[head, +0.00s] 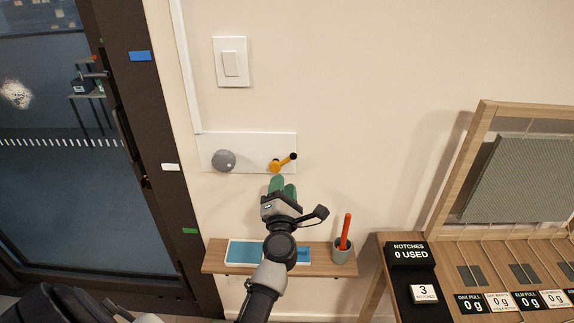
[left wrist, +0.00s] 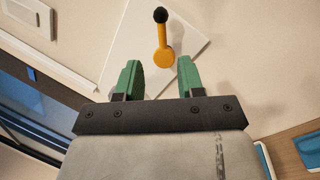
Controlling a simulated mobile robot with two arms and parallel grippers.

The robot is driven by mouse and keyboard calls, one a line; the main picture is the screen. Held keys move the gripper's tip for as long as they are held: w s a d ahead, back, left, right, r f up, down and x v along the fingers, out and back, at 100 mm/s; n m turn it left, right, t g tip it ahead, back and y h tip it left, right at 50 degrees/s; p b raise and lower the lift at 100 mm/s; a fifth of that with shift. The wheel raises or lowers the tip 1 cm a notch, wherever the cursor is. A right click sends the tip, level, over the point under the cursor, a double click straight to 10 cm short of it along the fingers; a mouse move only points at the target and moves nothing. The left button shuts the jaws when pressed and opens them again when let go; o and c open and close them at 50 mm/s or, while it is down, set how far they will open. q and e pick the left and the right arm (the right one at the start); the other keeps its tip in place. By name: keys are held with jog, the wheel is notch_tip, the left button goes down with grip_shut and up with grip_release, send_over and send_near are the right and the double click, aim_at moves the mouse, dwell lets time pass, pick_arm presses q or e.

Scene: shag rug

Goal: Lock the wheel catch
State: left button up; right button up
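A yellow-orange lever with a black knob (head: 276,166) is mounted on a white wall plate (head: 250,142), pointing up and to the right in the head view. In the left wrist view, the lever (left wrist: 162,45) stands ahead between the fingers, its black ball end away from me. A grey round knob (head: 223,160) sits on the same plate to the left of the lever. My left gripper (head: 283,186) has green fingertips and is just below the lever. In the left wrist view, the left gripper (left wrist: 159,80) is open and empty, its fingers apart. My right gripper is not in view.
A small wooden shelf (head: 218,265) below holds a blue tray (head: 240,252) and a grey cup (head: 341,252) with a red stick. A light switch (head: 231,62) is above the plate. A dark-framed glass door (head: 165,120) is left; a wooden stand with labels (head: 470,160) is right.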

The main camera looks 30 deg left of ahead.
pick_arm(q)
jog(key=x, duration=0.7)
jog(key=shift+w+d+f, duration=0.1)
grip_shut()
